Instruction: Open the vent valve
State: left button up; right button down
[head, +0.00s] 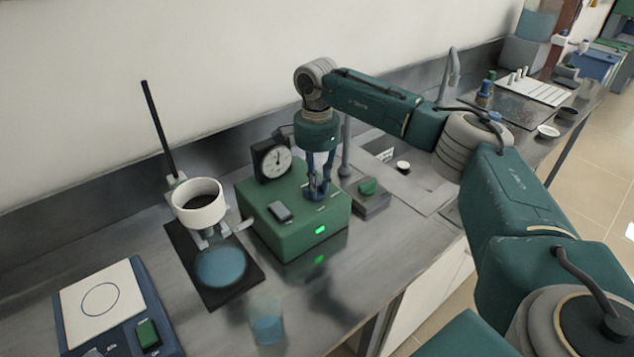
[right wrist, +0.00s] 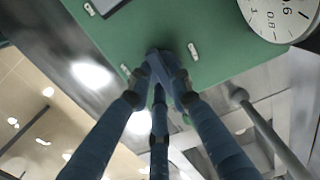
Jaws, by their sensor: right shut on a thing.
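A green pump box (head: 290,238) stands on the bench with a round dial gauge (head: 277,162) at its back left and a lit green lamp on its front. The gauge also shows in the right wrist view (right wrist: 279,16). My right gripper (head: 318,194) points down over the right part of the box top. In the right wrist view its fingertips (right wrist: 164,72) come together at the box top, shut on the vent valve. The fingers hide nearly all of the valve, so its turn cannot be told. My left gripper is not in view.
Left of the box are a white funnel (head: 199,204) on a stand with a tall black rod, a blue-filled vessel (head: 222,267) and a beaker (head: 267,320). A small grey box with a green knob (head: 367,187) is close on the right.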

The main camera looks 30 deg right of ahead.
jog(key=shift+r, duration=0.1)
jog(key=m, duration=0.4)
jog(key=shift+w+a, duration=0.1)
jog(key=m, duration=0.4)
jog(key=shift+p, duration=0.4)
jog(key=m, duration=0.5)
jog(key=shift+w+a, duration=0.1)
jog(key=shift+w+r+m+p, duration=0.15)
jog(key=shift+m+p, duration=0.25)
jog(key=shift+m, duration=1.9)
jog(key=c, duration=1.6)
grip_release()
jog(key=shift+o, duration=0.2)
